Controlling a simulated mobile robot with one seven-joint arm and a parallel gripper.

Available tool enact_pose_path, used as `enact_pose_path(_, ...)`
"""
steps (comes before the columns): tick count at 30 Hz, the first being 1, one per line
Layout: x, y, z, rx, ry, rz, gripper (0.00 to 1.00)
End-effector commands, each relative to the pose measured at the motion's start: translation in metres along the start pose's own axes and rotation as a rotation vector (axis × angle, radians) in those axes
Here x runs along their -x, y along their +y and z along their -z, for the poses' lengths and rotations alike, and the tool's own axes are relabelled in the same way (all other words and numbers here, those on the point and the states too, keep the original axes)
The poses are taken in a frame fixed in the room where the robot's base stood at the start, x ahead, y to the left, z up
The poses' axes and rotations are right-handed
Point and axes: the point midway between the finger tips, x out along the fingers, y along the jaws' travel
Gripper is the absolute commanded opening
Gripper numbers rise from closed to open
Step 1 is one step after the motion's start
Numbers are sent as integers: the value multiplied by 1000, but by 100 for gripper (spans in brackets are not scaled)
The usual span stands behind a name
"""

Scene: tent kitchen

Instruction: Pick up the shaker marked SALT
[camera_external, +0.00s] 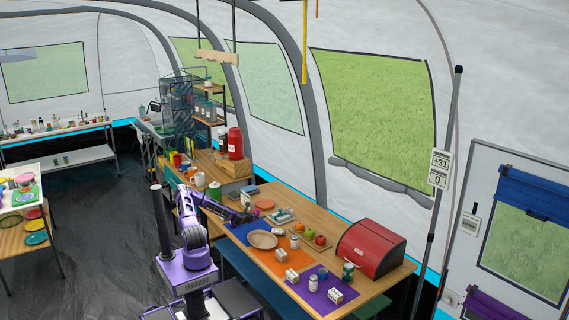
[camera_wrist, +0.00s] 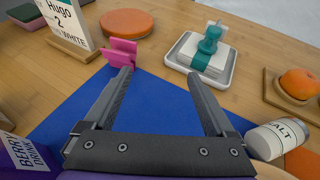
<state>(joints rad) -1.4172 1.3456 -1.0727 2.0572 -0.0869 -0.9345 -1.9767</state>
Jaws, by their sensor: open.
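The shaker marked SALT (camera_wrist: 278,139) is a small white cylinder with a grey end. It lies in the lower right of the wrist view, with its label readable, beside the blue mat and near an orange one. A small white shaker (camera_external: 294,242) on the table in the external view may be the same one; its label is too small to read. My gripper (camera_wrist: 159,75) is open and empty above the blue mat (camera_wrist: 155,110). The SALT shaker is outside the jaws, to the right of the right finger. My gripper (camera_external: 247,215) also shows over the table's far-left part in the external view.
A pink object (camera_wrist: 122,52) stands close to the left fingertip. Ahead are a tray with a teal-tied bundle (camera_wrist: 200,55) and an orange disc (camera_wrist: 126,23). A name sign (camera_wrist: 68,20) and a BERRY box (camera_wrist: 20,152) are left. A red bread box (camera_external: 371,248) stands at the table's right.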

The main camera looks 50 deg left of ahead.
Motion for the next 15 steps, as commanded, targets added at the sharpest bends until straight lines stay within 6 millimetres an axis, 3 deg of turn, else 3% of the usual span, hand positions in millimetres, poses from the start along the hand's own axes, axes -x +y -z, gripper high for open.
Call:
enact_pose_path(8,19,0,-1,-1,0,1,90)
enact_pose_path(15,66,0,2,1,1,1,90)
